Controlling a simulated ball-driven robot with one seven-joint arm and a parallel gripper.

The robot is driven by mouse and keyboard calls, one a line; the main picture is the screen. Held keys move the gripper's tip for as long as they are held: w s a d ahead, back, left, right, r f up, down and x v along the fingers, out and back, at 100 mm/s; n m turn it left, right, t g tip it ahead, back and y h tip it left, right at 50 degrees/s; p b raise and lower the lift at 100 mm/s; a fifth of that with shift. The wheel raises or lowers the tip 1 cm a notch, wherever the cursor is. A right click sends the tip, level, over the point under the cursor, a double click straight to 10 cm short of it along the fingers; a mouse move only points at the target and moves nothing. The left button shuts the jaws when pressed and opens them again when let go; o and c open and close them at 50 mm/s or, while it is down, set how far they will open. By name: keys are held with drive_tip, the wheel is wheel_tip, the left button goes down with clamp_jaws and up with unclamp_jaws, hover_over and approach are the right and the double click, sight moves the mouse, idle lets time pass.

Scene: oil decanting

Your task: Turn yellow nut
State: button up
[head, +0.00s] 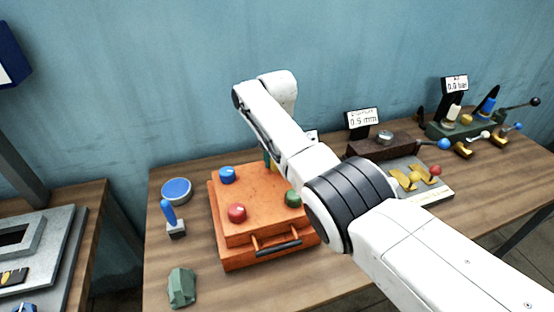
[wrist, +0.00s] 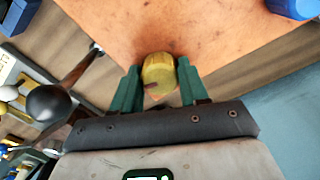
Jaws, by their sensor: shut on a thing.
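The yellow nut (wrist: 158,75) sits at a corner of the orange box and shows in the wrist view between my fingers. My gripper (wrist: 160,88) has green fingers, one on each side of the nut, and is shut on it. The orange box (head: 255,222) stands on the wooden table in the head view, with a blue nut (head: 227,175), a red nut (head: 237,213) and a green nut (head: 293,199) on its top. In the head view my arm hides the yellow nut and most of my gripper.
A blue round dish (head: 177,190), a blue-handled tool (head: 170,217) and a green lump (head: 182,287) lie left of the box. A brown block with a display (head: 363,121) and a green fixture (head: 468,127) stand to the right.

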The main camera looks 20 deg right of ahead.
drive_tip(key=shift+r+m, duration=0.1)
drive_tip(key=shift+m, duration=1.4)
drive_tip(key=shift+w, duration=0.1)
drive_tip(key=o, duration=1.1)
drive_tip(key=shift+c, duration=0.2)
wheel_tip(320, 180, up, 11)
drive_tip(key=b, duration=0.1)
drive_tip(key=shift+f, duration=0.2)
